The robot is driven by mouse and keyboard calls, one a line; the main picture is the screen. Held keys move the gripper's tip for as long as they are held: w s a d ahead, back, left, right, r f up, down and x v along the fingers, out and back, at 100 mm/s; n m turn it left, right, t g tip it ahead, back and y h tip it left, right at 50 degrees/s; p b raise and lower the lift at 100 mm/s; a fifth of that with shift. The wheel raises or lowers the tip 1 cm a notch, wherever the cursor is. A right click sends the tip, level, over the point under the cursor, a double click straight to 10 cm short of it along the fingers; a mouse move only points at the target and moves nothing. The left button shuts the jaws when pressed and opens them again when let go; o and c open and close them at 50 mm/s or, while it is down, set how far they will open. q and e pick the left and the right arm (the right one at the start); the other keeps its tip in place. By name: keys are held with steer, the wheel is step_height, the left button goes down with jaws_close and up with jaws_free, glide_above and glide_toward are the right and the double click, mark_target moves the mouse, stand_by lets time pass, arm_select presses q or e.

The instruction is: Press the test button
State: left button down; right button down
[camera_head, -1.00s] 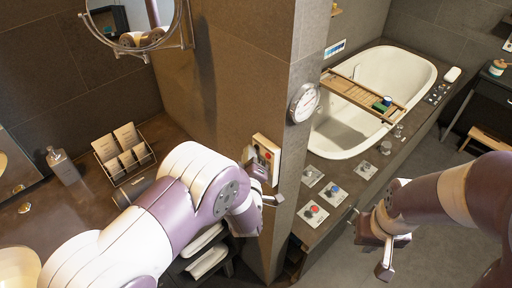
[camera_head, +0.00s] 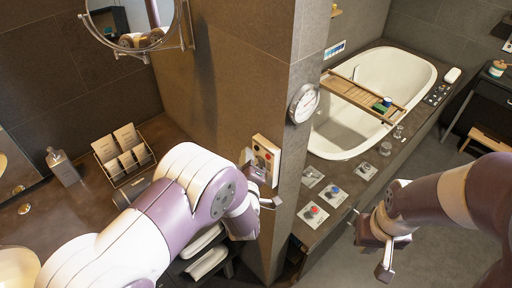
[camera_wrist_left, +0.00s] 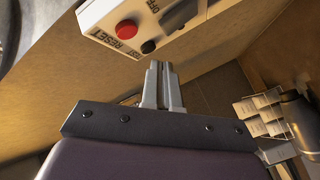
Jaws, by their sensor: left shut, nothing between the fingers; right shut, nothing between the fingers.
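A pale control panel (camera_head: 267,153) is fixed on the brown wall beside the corner. In the left wrist view, the panel (camera_wrist_left: 205,12) carries a red button (camera_wrist_left: 127,29) beside the word RESET and a dark round button (camera_wrist_left: 148,46) with a partly legible label that seems to read TEST. My left gripper (camera_head: 256,172) is at the panel's lower part and hides some of it. In the left wrist view its shut, empty fingers (camera_wrist_left: 161,65) end just below the dark button; I cannot tell whether they touch. My right gripper (camera_head: 368,234) is shut and empty, away from the panel.
A round dial (camera_head: 303,103) hangs on the wall's narrow face, right of the panel. A bathtub (camera_head: 400,72) and a ledge with several knobs (camera_head: 311,212) are to the right. A soap bottle (camera_head: 62,166) and card rack (camera_head: 123,155) stand on the left counter.

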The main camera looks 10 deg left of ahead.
arm_select(q)
steer(key=shift+s+a, duration=0.1)
steer(key=shift+s, duration=0.05)
steer(key=s+a, duration=0.1)
steer(key=s, duration=0.1)
steer(key=s+a+p, duration=0.1)
steer(key=s+a, duration=0.1)
stand_by(0.5)
stand_by(1.1)
steer(key=s+d+f+m+g+h+b, duration=0.1)
steer(key=s+f+m+g, duration=0.2)
steer(key=f+g, duration=0.15)
steer(key=s+d+f+m+g+h, duration=0.2)
steer(key=s+f+m+g, duration=0.15)
steer(key=f, duration=0.25)
steer(key=s+a+r+m+g+b, duration=0.4)
steer(key=s+a+m+g+b, duration=0.1)
steer(key=s, duration=0.5)
steer(key=shift+a+g+y+b, duration=0.3)
steer(key=shift+a+g+b, duration=0.6)
steer(key=shift+g+b, duration=0.45)
